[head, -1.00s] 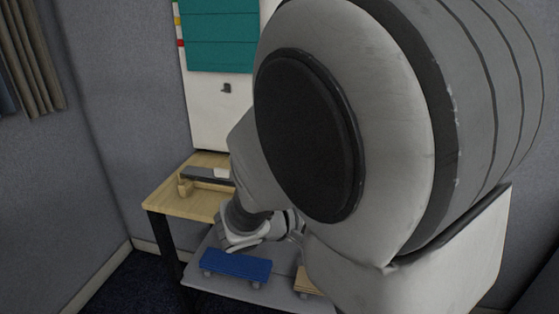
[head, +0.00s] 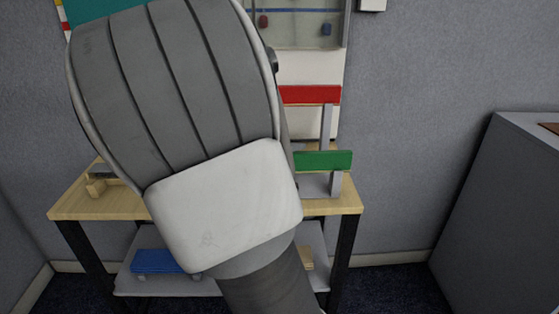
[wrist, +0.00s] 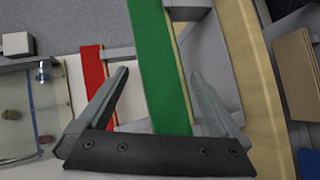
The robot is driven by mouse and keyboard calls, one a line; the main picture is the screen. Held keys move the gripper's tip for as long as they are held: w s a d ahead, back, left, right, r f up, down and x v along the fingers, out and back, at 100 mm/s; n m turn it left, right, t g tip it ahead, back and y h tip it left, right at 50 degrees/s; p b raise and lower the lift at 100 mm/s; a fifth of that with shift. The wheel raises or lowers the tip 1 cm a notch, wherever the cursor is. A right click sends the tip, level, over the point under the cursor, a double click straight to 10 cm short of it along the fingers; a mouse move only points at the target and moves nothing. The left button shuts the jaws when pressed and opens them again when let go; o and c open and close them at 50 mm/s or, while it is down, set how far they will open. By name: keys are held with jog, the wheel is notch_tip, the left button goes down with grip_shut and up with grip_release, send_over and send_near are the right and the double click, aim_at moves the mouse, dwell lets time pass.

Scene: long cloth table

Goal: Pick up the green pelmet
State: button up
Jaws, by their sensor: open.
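The green pelmet (head: 323,160) is a flat green board at the right end of the wooden table, on a grey stand. Its left end is hidden behind my arm in the head view. In the wrist view the green pelmet (wrist: 162,60) runs as a long strip up the picture, between the two fingers of my gripper (wrist: 160,75). The fingers are open, one on each side of the strip, with gaps visible. I cannot tell how far they are above it. My gripper is hidden in the head view.
A red board (head: 310,95) stands behind and above the green one; it also shows in the wrist view (wrist: 92,80). A blue board (head: 158,262) lies on the lower shelf. The wooden table (head: 350,200) stands by the wall. A grey cabinet (head: 500,200) is at the right.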

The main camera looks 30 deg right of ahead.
aim_at(298, 163)
jog(key=shift+b+x, duration=0.3)
jog(key=shift+x, duration=1.2)
jog(key=c, duration=1.1)
jog(key=shift+r, duration=0.15)
jog(key=shift+c, duration=0.2)
jog(key=shift+r, duration=0.35)
jog(key=s+d+r+p, duration=0.2)
jog(key=s+r+p, duration=0.3)
jog(key=s+r, duration=0.5)
jog(key=shift+s+d+p, duration=0.25)
jog(key=shift+s+p, duration=0.05)
jog(key=shift+s, duration=0.4)
jog(key=shift+r+p, duration=0.55)
jog(key=shift+r, duration=0.5)
